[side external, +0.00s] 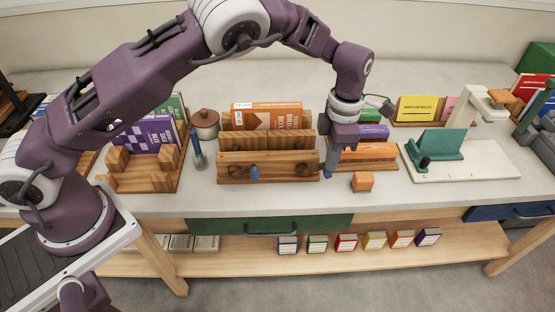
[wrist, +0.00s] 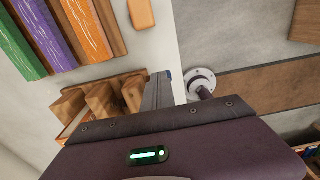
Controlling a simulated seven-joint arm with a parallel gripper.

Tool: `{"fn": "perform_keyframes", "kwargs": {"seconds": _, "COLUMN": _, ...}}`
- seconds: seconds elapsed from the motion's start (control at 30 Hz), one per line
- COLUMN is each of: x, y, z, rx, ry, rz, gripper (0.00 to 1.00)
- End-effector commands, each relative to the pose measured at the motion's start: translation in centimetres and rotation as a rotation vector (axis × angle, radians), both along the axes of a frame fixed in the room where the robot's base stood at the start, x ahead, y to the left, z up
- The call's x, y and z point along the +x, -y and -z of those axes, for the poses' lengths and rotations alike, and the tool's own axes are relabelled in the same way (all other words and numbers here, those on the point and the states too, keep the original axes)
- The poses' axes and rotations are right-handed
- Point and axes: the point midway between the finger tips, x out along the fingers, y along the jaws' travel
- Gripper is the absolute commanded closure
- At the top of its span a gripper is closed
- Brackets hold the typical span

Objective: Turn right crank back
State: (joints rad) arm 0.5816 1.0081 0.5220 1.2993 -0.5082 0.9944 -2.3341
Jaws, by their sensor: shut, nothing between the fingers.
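A wooden holder (side external: 233,166) stands at the middle of the table in the side view, with a book in it.
An orange block (side external: 362,181) lies right of my gripper. A rack with purple and orange books (side external: 368,150) stands behind it. A white board with a green fixture (side external: 436,147) is farther right. A blue-handled tool (side external: 196,148) stands left of the holder. The table's front edge is close.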

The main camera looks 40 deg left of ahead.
Motion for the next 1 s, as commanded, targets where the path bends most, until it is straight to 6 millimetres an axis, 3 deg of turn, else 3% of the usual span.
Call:
{"fn": "perform_keyframes", "kwargs": {"seconds": 0.03, "x": -0.1, "y": 0.6, "z": 0.7, "rx": -0.007, "ry": 0.000, "rz": 0.004, "gripper": 1.00}}
{"fn": "perform_keyframes", "kwargs": {"seconds": 0.27, "x": -0.3, "y": 0.4, "z": 0.2, "rx": -0.007, "ry": 0.000, "rz": 0.004, "gripper": 1.00}}
{"fn": "perform_keyframes", "kwargs": {"seconds": 0.47, "x": -1.5, "y": -1.1, "z": -3.3, "rx": -0.006, "ry": 0.004, "rz": 0.002, "gripper": 1.00}}
{"fn": "perform_keyframes", "kwargs": {"seconds": 0.8, "x": 2.4, "y": 2.5, "z": -8.9, "rx": -0.001, "ry": 0.004, "rz": 0.004, "gripper": 1.00}}
{"fn": "perform_keyframes", "kwargs": {"seconds": 1.0, "x": 3.3, "y": 3.4, "z": -10.2, "rx": -0.002, "ry": 0.002, "rz": 0.000, "gripper": 1.00}}
